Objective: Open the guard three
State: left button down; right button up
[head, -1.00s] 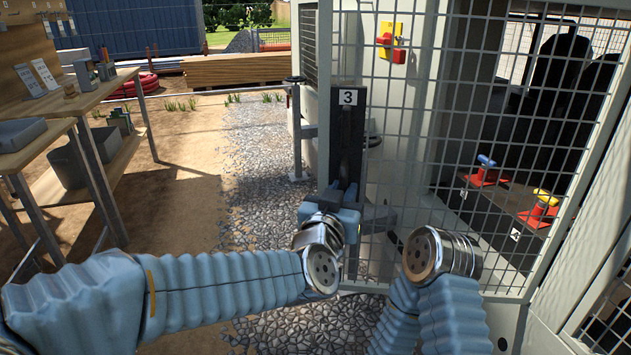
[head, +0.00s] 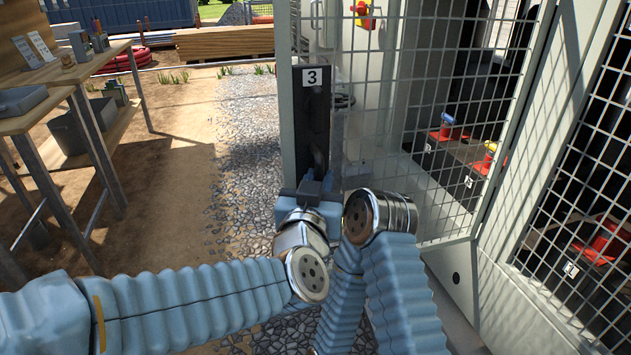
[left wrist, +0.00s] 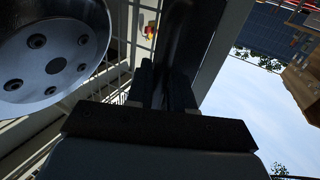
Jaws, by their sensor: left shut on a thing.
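Guard three is a tall wire-mesh panel (head: 440,110) with a dark upright plate on its left edge, marked by a white "3" label (head: 312,77). My left gripper (head: 313,184) is at the lower part of this dark plate, shut on the guard's dark handle. The left wrist view shows the handle (left wrist: 178,55) rising between the dark fingers. The grip itself is mostly hidden in the head view. The plate stands close beside the grey cabinet edge; I cannot tell whether there is a gap. My right arm shows beside the left one, but its gripper is out of sight.
Behind the mesh are a blue-handled red valve (head: 447,122) and a yellow-handled one (head: 488,155). Another mesh panel (head: 570,200) stands at right. A wooden workbench (head: 75,75) is at left. The gravel strip (head: 245,140) between is clear.

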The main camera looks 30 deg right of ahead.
pick_arm(q)
jog(key=shift+s+d+r, duration=0.1)
jog(key=c, duration=1.1)
grip_release()
jog(key=shift+c, duration=0.2)
jog(key=b+v, duration=0.1)
jog(key=v, duration=1.2)
jog(key=shift+s+a, duration=0.25)
jog(key=shift+s, duration=0.05)
